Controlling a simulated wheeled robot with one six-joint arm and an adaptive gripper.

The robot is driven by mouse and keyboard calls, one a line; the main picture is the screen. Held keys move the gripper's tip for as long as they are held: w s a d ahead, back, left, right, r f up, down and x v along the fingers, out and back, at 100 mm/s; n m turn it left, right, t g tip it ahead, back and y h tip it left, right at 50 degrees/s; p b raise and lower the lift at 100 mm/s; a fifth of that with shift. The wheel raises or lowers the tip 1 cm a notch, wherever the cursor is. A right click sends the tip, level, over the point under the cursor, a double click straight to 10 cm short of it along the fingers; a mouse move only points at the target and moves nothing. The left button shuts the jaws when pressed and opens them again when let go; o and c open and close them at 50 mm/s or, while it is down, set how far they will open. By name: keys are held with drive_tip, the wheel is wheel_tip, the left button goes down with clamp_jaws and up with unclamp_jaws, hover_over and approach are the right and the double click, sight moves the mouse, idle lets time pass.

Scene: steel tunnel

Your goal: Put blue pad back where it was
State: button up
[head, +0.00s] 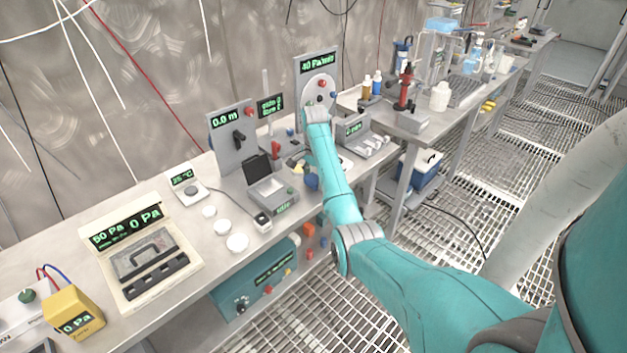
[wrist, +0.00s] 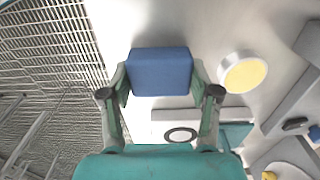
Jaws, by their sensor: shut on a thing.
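The blue pad (wrist: 160,72) shows in the wrist view as a blue block between the two fingers of my gripper (wrist: 160,88). My gripper is shut on it, and a pale surface lies behind it. In the head view, my teal arm reaches over the bench and hides most of the area around my gripper. A small dark blue shape (head: 311,181) shows beside my arm there; I cannot tell whether it is the pad.
A round yellow-topped disc (wrist: 243,72) lies right of the pad. The bench (head: 75,262) carries an open case (head: 145,257), white discs (head: 237,243), a grey tray (head: 272,196) and upright display panels (head: 232,140). Grated floor (head: 480,225) lies beyond the bench edge.

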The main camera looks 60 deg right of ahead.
drive_tip(key=shift+f, duration=0.65)
drive_tip(key=shift+f, duration=0.1)
drive_tip(key=o, duration=1.1)
